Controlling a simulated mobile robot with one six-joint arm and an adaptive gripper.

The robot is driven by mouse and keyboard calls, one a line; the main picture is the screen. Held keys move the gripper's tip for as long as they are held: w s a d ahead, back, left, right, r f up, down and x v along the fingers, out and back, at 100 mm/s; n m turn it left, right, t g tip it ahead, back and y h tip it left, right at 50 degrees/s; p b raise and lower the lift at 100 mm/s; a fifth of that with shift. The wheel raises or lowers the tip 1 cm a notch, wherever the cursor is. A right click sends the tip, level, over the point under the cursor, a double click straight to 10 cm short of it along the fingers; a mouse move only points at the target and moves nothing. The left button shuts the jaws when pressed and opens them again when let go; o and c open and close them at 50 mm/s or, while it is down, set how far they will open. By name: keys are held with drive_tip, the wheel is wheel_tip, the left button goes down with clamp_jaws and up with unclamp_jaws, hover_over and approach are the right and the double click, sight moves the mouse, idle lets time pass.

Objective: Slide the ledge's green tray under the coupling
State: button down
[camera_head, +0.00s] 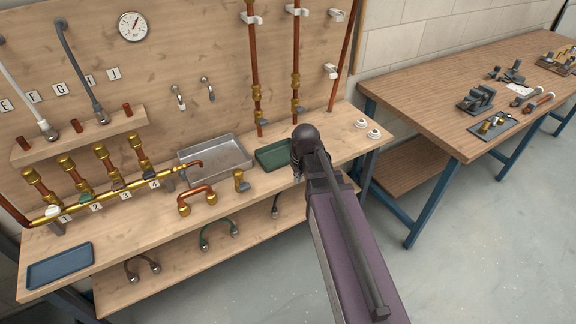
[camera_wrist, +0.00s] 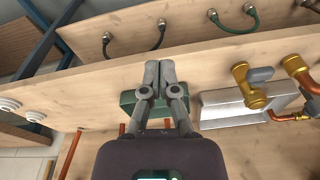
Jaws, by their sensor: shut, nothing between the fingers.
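The green tray (camera_head: 272,155) lies on the wooden ledge, right of the grey metal basin and below the vertical copper pipes. My wrist hides its right end. In the wrist view the green tray (camera_wrist: 127,101) shows behind my fingers, partly covered by them. My gripper (camera_wrist: 152,72) is shut and empty, its fingertips over the ledge by the tray's edge; I cannot tell whether they touch it. In the head view my wrist mostly hides it. Brass couplings show on the left pipe (camera_head: 258,91) and the right pipe (camera_head: 296,80); their lower ends hang above the ledge.
The metal basin (camera_head: 214,157) stands left of the tray, with a brass valve (camera_head: 241,181) in front. White round fittings (camera_head: 361,123) lie on the ledge to the right. A blue tray (camera_head: 60,266) lies at the far left. A workbench (camera_head: 450,85) stands at right.

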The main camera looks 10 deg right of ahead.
sight(273, 151)
drive_tip(key=w+d+n+t, duration=0.1)
drive_tip(key=w+d, duration=0.1)
drive_tip(key=w, duration=0.8)
drive_tip(key=shift+n+t, duration=0.4)
drive_tip(key=shift+d+f+b, duration=0.1)
drive_tip(key=shift+f+b, duration=0.1)
drive_tip(key=shift+b, duration=0.2)
drive_tip(key=b+x, duration=0.9)
drive_tip(key=x, duration=0.1)
drive_tip(key=shift+f+b, duration=0.1)
drive_tip(key=shift+b, duration=0.3)
drive_tip(key=shift+w+a+r, duration=0.1)
drive_tip(key=shift+w+a, duration=0.15)
drive_tip(key=shift+w, duration=0.35)
drive_tip(key=shift+w+a+r, duration=0.15)
drive_tip(key=shift+w+a, duration=0.15)
drive_tip(key=shift+w, duration=0.25)
drive_tip(key=shift+w+a+y, duration=0.25)
drive_tip(key=shift+w+y, duration=0.05)
drive_tip(key=shift+w, duration=0.35)
drive_tip(key=w+a, duration=0.1)
drive_tip(key=w, duration=0.2)
drive_tip(key=w+a, duration=0.1)
drive_tip(key=w, duration=0.3)
drive_tip(key=w+a, duration=0.1)
drive_tip(key=w, duration=0.2)
drive_tip(key=shift+w+a, duration=0.2)
